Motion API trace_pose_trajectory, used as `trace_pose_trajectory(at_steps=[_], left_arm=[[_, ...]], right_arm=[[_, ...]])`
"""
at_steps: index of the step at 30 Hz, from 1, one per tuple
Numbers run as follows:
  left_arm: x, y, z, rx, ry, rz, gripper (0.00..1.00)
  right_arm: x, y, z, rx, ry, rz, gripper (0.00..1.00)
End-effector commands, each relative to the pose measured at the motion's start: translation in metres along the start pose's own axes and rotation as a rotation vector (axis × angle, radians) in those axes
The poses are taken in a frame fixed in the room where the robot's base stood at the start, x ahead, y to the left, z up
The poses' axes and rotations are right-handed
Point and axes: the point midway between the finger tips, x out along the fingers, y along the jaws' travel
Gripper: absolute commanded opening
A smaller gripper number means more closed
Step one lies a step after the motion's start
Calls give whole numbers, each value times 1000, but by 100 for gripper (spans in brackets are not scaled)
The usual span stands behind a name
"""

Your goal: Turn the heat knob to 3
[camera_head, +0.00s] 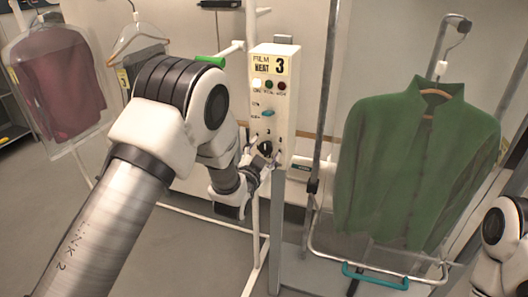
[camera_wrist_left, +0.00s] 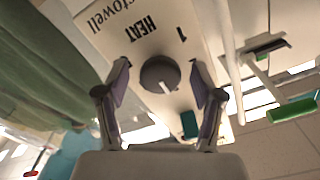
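The heat knob (camera_head: 265,148) is a dark round knob low on the front of the white control box (camera_head: 284,112). In the left wrist view the knob (camera_wrist_left: 160,72) is grey with a light pointer mark, below printed "HEAT" and "1". My left gripper (camera_head: 259,163) is at the knob in the head view and partly covers the panel there. In the left wrist view its fingers (camera_wrist_left: 160,80) are open, one on each side of the knob, with gaps visible. I cannot tell how deep they reach. My right gripper is outside the view; only part of that arm shows.
A green garment (camera_head: 415,165) hangs on the right above a frame with a teal handle (camera_head: 375,276). A bagged maroon garment (camera_head: 60,85) hangs at the left. White rails and a metal post stand close around the box. A green-ended bar (camera_head: 211,62) projects beside it.

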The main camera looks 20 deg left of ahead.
Motion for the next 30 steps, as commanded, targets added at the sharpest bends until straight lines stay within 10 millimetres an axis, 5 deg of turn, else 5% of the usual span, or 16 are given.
trace_pose_trajectory(at_steps=[8, 21, 30], left_arm=[[-15, 1, 1, 1, -3, 2, 67], [-113, 1, 1, 0, -3, 2, 67], [-120, 0, 0, 0, 0, 0, 67]], right_arm=[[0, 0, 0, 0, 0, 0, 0], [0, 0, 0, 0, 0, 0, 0], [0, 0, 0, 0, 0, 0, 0]])
